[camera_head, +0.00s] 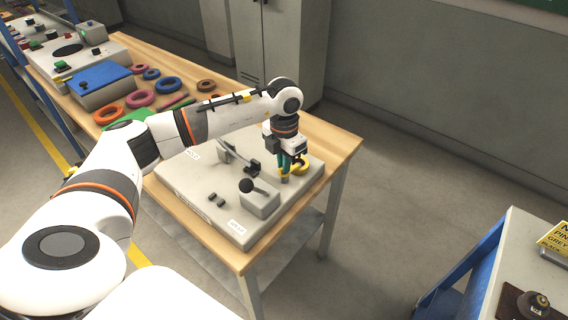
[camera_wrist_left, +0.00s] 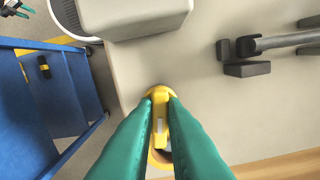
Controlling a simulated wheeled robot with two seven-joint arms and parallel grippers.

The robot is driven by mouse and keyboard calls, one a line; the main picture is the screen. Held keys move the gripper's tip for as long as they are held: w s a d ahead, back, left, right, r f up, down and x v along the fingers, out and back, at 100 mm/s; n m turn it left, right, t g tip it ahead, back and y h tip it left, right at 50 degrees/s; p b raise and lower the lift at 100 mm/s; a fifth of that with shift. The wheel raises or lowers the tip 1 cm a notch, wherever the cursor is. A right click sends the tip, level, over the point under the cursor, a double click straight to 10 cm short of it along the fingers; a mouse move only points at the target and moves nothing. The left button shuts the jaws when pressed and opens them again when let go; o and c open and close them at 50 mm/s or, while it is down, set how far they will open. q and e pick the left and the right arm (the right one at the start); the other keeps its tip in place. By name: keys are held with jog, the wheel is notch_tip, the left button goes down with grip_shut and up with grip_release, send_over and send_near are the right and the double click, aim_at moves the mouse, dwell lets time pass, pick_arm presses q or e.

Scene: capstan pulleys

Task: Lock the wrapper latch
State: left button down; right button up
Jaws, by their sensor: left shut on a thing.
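A pale grey panel (camera_head: 190,185) lies on the wooden bench, with several fittings on it. My left gripper (camera_head: 284,174) points down at its right side, fingers shut on a yellow part, the likely latch handle (camera_head: 301,166). In the left wrist view the green fingertips (camera_wrist_left: 160,97) close on both sides of this yellow handle (camera_wrist_left: 160,124). The fingers hide part of it, and I cannot tell whether the latch is locked. A grey lever arm (camera_head: 231,152) with black clamps stands left of the gripper. The lever arm also shows in the left wrist view (camera_wrist_left: 288,40). My right gripper is out of view.
A grey box (camera_head: 262,203) with a black ball-knob lever (camera_head: 246,186) stands close in front of the gripper. Coloured rings (camera_head: 168,84) and a blue-topped box (camera_head: 100,82) occupy the bench's far left. A blue-sided cart (camera_head: 460,262) stands at right, across open floor.

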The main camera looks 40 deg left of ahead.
pick_arm(q)
jog(key=shift+w+r+n, duration=0.1)
jog(key=shift+n, duration=0.9)
jog(key=c, duration=1.5)
grip_release()
jog(key=shift+r+b, duration=1.45)
jog(key=shift+r, duration=4.55)
jog(key=shift+f, duration=0.15)
